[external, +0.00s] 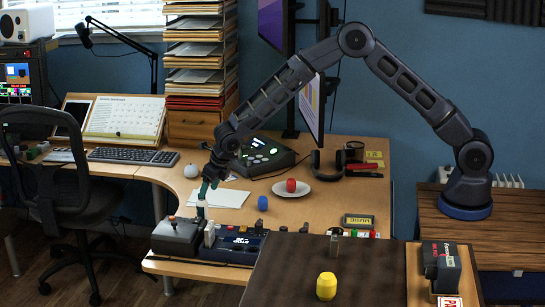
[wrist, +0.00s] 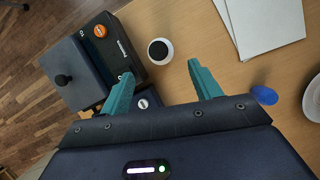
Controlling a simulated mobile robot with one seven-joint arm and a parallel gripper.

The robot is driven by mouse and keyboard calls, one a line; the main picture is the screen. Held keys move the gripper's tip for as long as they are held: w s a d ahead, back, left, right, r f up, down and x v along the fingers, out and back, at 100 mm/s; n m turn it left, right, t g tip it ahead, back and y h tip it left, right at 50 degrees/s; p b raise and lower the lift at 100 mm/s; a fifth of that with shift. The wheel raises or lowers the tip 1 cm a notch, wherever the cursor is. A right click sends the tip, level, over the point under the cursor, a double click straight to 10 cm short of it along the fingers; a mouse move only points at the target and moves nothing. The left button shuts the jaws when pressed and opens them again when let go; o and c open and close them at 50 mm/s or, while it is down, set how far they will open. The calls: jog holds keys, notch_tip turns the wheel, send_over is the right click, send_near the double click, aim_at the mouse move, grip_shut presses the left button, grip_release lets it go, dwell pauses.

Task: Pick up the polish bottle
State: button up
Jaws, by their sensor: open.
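A small round object with a white rim and dark top (wrist: 160,51), seen from above in the wrist view, may be the polish bottle; I cannot read a label on it. It stands on the wooden desk beside a dark box. My gripper (wrist: 160,88) is open and empty, its teal fingers pointing down, with the object beyond the fingertips and between them in the picture.
A dark box with a knob (external: 176,236) stands close by on the left. A blue object (external: 262,202), white papers (external: 219,198) and a plate (external: 301,199) with a red item lie to the right. A yellow object (external: 326,286) stands on the dark front surface.

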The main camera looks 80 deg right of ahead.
aim_at(202, 205)
jog(key=x, duration=0.9)
jog(key=shift+d, duration=0.1)
jog(key=shift+r, duration=0.1)
jog(key=c, duration=1.1)
jog(key=shift+r, duration=0.1)
